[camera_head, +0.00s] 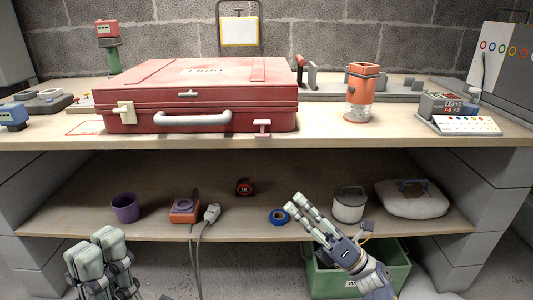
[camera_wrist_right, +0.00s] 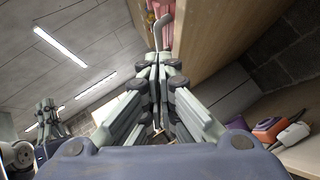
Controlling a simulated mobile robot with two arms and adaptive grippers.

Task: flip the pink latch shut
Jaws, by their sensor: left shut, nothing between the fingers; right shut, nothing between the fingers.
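A red case (camera_head: 190,95) lies closed on the bench top, with a white handle (camera_head: 193,119) on its front. The small pink latch (camera_head: 262,128) is a T-shaped piece low on the case's front, right of the handle. A cream latch (camera_head: 125,112) is at the front left. My right gripper (camera_head: 293,205) is shut and empty, in front of the lower shelf, below and right of the pink latch. In the right wrist view its fingers (camera_wrist_right: 160,60) are together, pointing toward the case. My left gripper (camera_head: 95,240) is shut and empty, low at the left, apart from the case.
The bench's front edge (camera_head: 350,140) lies between my grippers and the case. An orange lantern-like object (camera_head: 361,90) stands right of the case. The lower shelf (camera_head: 245,226) holds a purple cup (camera_head: 126,208), blue tape (camera_head: 279,216) and a white canister (camera_head: 348,204). A green crate (camera_head: 395,270) is below.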

